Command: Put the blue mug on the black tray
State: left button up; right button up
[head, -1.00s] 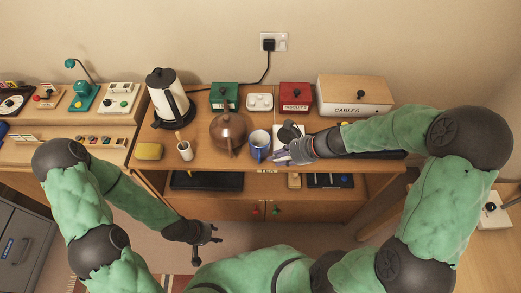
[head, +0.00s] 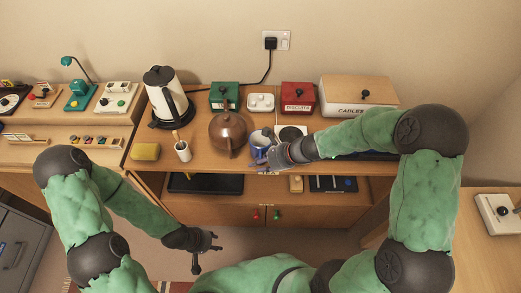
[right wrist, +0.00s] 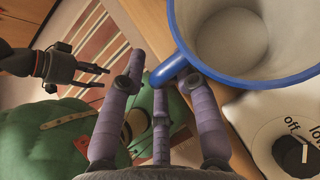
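The blue mug (head: 259,146) stands upright on the desk top, right of the brown teapot. In the right wrist view its blue rim and pale inside (right wrist: 235,35) fill the upper right, and its blue handle (right wrist: 172,70) points in between my fingertips. My right gripper (head: 262,164) is at the mug's front right side, fingers spread around the handle, with gaps visible. The black tray (head: 206,184) lies on the lower shelf under the desk top, partly shaded by it. My left gripper (head: 207,250) is open and empty, low in front of the cabinet.
The brown teapot (head: 228,131) stands close left of the mug. A pen cup (head: 183,152), yellow sponge (head: 145,151) and kettle (head: 167,98) are further left. A white dial unit (head: 292,133) is just right of the mug. The desk top overhangs the shelf.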

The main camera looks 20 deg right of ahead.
jog(key=shift+r, duration=0.1)
grip_shut()
jog(key=shift+r, duration=0.1)
